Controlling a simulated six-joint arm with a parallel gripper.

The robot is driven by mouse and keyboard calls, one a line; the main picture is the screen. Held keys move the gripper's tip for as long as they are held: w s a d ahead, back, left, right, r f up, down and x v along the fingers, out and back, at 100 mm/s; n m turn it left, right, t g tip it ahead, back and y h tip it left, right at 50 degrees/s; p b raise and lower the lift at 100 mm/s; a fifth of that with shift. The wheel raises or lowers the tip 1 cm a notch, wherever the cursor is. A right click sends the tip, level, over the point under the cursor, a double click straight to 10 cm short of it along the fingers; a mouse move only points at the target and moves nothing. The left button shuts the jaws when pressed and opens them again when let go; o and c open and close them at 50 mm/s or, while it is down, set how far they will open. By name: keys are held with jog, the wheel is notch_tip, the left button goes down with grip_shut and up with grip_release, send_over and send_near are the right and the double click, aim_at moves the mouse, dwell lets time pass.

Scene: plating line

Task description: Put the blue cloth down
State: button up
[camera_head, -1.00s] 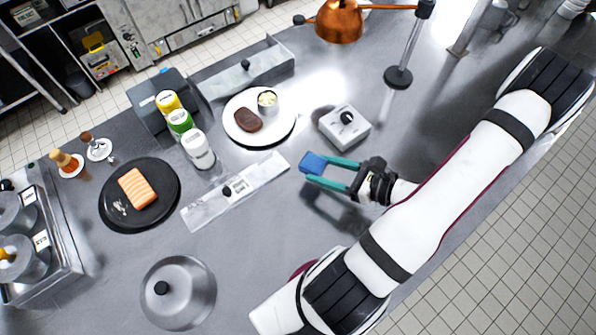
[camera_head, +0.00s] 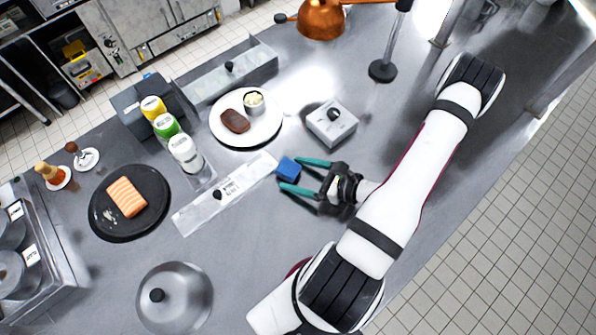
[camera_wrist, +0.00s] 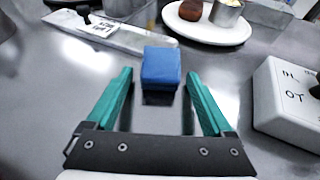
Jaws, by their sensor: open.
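The blue cloth (camera_head: 288,169) is a small folded block resting on the steel counter. It also shows in the wrist view (camera_wrist: 161,68), just beyond the fingertips. My gripper (camera_head: 301,175) has two teal fingers spread apart, with nothing held between them. In the wrist view my gripper (camera_wrist: 160,85) is open, and the cloth lies ahead of the gap between the fingers, apart from them as far as I can see.
A labelled clear lid (camera_head: 222,196) lies left of the cloth. A white box with a black knob (camera_head: 332,123) stands behind my gripper. A white plate (camera_head: 270,131) with meat and a cup is further back. A steel dome (camera_head: 180,300) is at front left. Bare counter lies between.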

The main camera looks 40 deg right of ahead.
jog(key=shift+s, duration=0.1)
jog(key=v, duration=1.2)
jog(key=w+a+r+n+g+y, duration=0.4)
jog(key=w+a+r+n+g, duration=0.1)
jog(key=a+r+n+g, duration=0.65)
jog(key=s+a+r+n+g+h, duration=0.1)
jog(key=s+a+r+n+h, duration=0.1)
jog(key=a+n, duration=0.3)
jog(key=s+a+r+n+g+h, duration=0.1)
jog(key=s+a+r+n+h, duration=0.2)
jog(key=n, duration=0.5)
jog(key=shift+s+a+r+n+h, duration=0.2)
jog(key=shift+a+r+n+h, duration=0.15)
jog(key=shift+a+r+h, duration=0.6)
jog(key=shift+o, duration=0.5)
jog(key=shift+s+a+n+t+h, duration=0.3)
jog(key=shift+a+n+h, duration=0.1)
jog(key=shift+n, duration=0.1)
jog(key=shift+w, duration=0.1)
